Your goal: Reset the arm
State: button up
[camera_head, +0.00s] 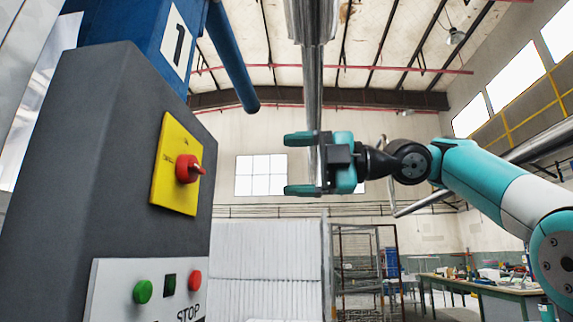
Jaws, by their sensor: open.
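My gripper (301,164) is in the middle of the view, its two teal fingers spread apart and pointing left. It is open, with nothing between the fingers. My teal and white arm reaches in from the right edge, roughly level at the wrist. The gripper is to the right of a dark grey control box (95,170) and apart from it. A red rotary switch (188,169) sits on a yellow plate (160,185) on the box's face.
Below the switch, a white panel (112,275) carries a green button (143,291) and a red button (195,280) near the word STOP. A blue machine part (150,30) marked 1 rises behind the box. A workbench (495,293) and a metal rack (365,262) stand farther back.

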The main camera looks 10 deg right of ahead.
jog(key=shift+d, duration=0.15)
dwell(0.4)
notch_tip(320, 180, down, 18)
jog(key=s+a+m+t+h, duration=0.15)
jog(key=m+h, duration=0.45)
jog(key=m, duration=1)
jog(key=s+d+f+m+g+h, duration=0.1)
jog(key=s+d+f+m+h, duration=0.1)
jog(key=s+f, duration=0.5)
jog(key=s+d+f+m+g+h, duration=0.2)
jog(key=s+d+f+m+h, duration=0.1)
jog(key=s+f, duration=0.4)
jog(key=s+d+f+m+g+h, duration=0.2)
jog(key=s+d+f+m, duration=0.2)
jog(key=s+f, duration=0.4)
notch_tip(320, 180, down, 4)
jog(key=shift+d+f+m, duration=0.2)
jog(key=shift+d+m, duration=0.1)
jog(key=shift+m, duration=0.6)
